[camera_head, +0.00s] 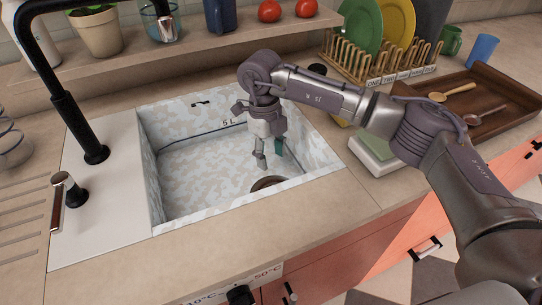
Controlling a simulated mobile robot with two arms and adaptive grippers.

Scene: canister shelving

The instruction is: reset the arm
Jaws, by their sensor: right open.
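My right arm (315,93) comes in from the right and reaches over the sink (190,180). My right gripper (268,158) points down inside the basin, with its fingers open and nothing seen between them. A small dark green patch shows beside one finger; I cannot tell what it is. The round drain (267,184) lies just below the gripper. My left gripper is out of view.
A black faucet (72,105) stands left of the sink. Behind it a shelf (215,47) holds a potted plant (97,32) and tomatoes (269,11). At right are a plate rack (378,58), a wooden tray (503,118) and a sponge (375,146) near my arm.

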